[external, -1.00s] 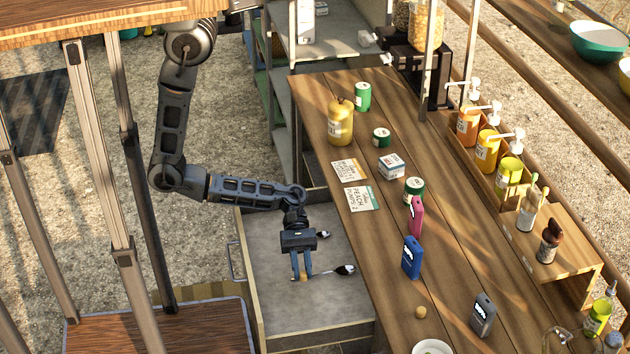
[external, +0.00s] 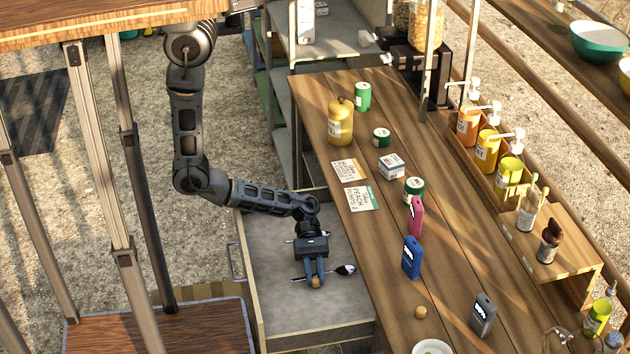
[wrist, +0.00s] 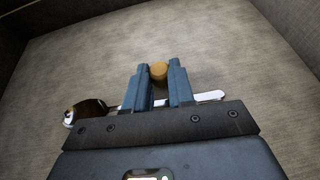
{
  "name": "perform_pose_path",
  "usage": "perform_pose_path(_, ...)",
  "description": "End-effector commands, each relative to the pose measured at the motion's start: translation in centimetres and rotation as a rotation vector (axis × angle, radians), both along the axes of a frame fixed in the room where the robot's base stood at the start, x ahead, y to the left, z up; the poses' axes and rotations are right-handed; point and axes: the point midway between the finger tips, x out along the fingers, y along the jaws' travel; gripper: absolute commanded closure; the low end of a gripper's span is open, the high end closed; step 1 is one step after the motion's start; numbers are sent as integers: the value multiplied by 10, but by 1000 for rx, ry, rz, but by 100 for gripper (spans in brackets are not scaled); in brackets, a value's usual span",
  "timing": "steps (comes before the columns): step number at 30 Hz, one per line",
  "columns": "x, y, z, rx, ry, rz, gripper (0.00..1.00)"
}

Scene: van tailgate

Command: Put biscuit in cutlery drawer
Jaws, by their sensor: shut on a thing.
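The small round tan biscuit (external: 316,283) is between the fingertips of my gripper (external: 314,276), over the floor of the open drawer (external: 290,322). In the wrist view the biscuit (wrist: 158,71) sits between the two blue fingers (wrist: 160,78), which are shut on it. It looks low over the grey drawer floor; I cannot tell whether it touches. A spoon (external: 345,270) lies in the drawer just right of my fingers. In the wrist view a spoon (wrist: 84,112) shows behind the fingers, its middle hidden by them.
A wooden counter (external: 385,290) runs along the right of the drawer. The drawer's front half is clear.

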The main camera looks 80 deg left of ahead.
Motion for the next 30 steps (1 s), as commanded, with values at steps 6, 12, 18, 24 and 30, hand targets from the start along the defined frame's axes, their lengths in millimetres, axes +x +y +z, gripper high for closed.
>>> perform_pose_path(6, 0, 0, -5, 0, 1, 0, 100)
perform_pose_path(12, -1, 0, -12, 3, 2, 0, 100)
perform_pose_path(18, -3, 0, -17, 9, 6, 0, 75)
perform_pose_path(24, -5, 0, -19, 9, 8, -2, 55)
perform_pose_path(30, -6, 0, -20, 10, 7, -3, 51)
